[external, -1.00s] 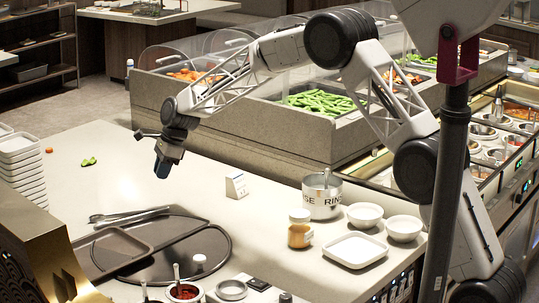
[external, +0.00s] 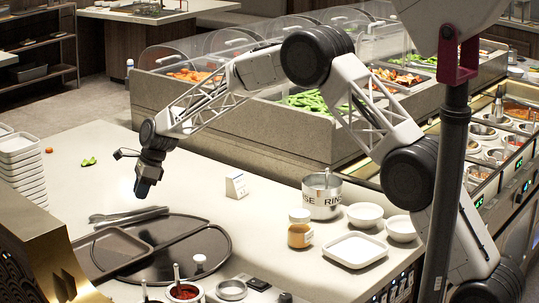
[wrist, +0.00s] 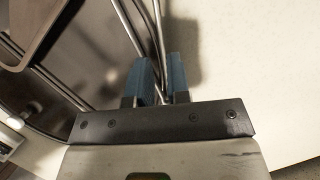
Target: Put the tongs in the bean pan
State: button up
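The metal tongs (external: 128,214) lie on the counter at the left, partly over the edge of the dark round plate. My gripper (external: 143,190) points down just above the tongs. In the wrist view the two blue fingers of my gripper (wrist: 164,80) are apart, and the thin bars of the tongs (wrist: 158,25) run up to the gap between them. Whether the fingers touch the tongs I cannot tell. Green bean-like pods (external: 308,100) fill a pan in the buffet counter behind; my arm hides part of it, and its rim is hard to make out.
A brown square tray (external: 118,247) sits on the dark round plate (external: 205,258). A jar (external: 300,230), a pot (external: 321,198), white bowls (external: 365,215) and a white plate (external: 357,250) stand to the right. Clear covers (external: 165,57) stand along the buffet's far side.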

aim_at(130, 219)
jog(key=shift+a+f, duration=0.2)
jog(key=shift+f, duration=0.25)
jog(key=shift+s+f, duration=0.1)
jog(key=shift+f, duration=0.05)
jog(key=shift+x, duration=2.45)
jog(key=shift+a, duration=0.1)
grip_shut()
